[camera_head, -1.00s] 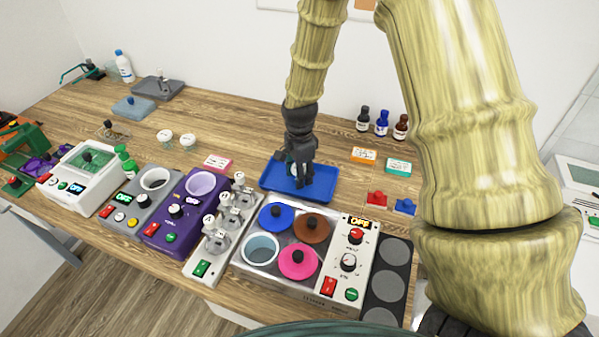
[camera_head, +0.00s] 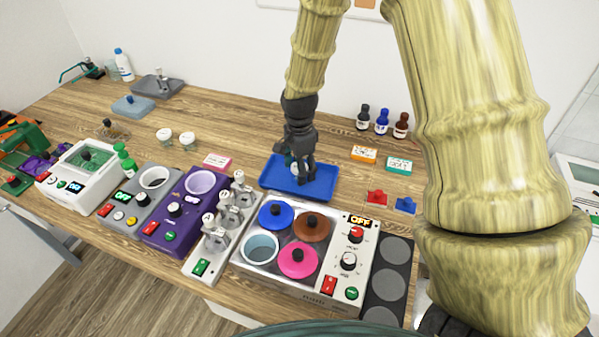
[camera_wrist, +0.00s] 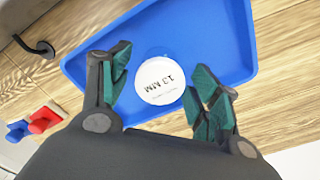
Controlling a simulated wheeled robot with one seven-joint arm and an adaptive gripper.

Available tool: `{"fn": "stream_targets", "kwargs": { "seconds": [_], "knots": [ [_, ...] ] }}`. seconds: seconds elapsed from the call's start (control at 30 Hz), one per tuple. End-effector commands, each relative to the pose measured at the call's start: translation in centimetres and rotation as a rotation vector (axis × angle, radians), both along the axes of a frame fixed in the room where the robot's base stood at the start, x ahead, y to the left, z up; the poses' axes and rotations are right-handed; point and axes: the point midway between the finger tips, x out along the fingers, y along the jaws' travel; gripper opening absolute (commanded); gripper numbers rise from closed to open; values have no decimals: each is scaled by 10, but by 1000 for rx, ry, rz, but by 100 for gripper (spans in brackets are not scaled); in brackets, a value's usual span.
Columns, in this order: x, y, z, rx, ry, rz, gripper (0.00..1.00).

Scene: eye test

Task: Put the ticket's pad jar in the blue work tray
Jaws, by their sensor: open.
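The blue work tray (camera_head: 322,189) lies on the wooden table behind the pots. In the wrist view the tray (camera_wrist: 225,35) fills the upper middle. A jar with a white lid reading "13 MM" (camera_wrist: 160,82) is inside the tray, seen from above. My gripper (camera_wrist: 164,88) is open, with one finger on each side of the jar and visible gaps between. In the head view my gripper (camera_head: 299,178) is over the tray and hides most of the jar. Two more white-lidded jars (camera_head: 165,135) (camera_head: 187,139) stand on the table to the left. I see no readable ticket.
A pink-and-white box (camera_head: 216,161) lies left of the tray. Three bottles (camera_head: 382,122) and two small boxes (camera_head: 364,155) (camera_head: 398,165) are to the right. The four-pot heater (camera_head: 296,250) stands in front.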

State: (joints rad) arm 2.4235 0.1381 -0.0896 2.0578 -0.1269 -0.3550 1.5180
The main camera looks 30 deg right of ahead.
Motion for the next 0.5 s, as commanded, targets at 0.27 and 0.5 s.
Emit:
{"fn": "stream_targets", "kwargs": {
  "seconds": [0.27, 0.5],
  "knots": [
    [1, 0, 36, 0, -4, -1, 62],
    [1, 0, 69, -1, -4, -1, 62]
  ]
}}
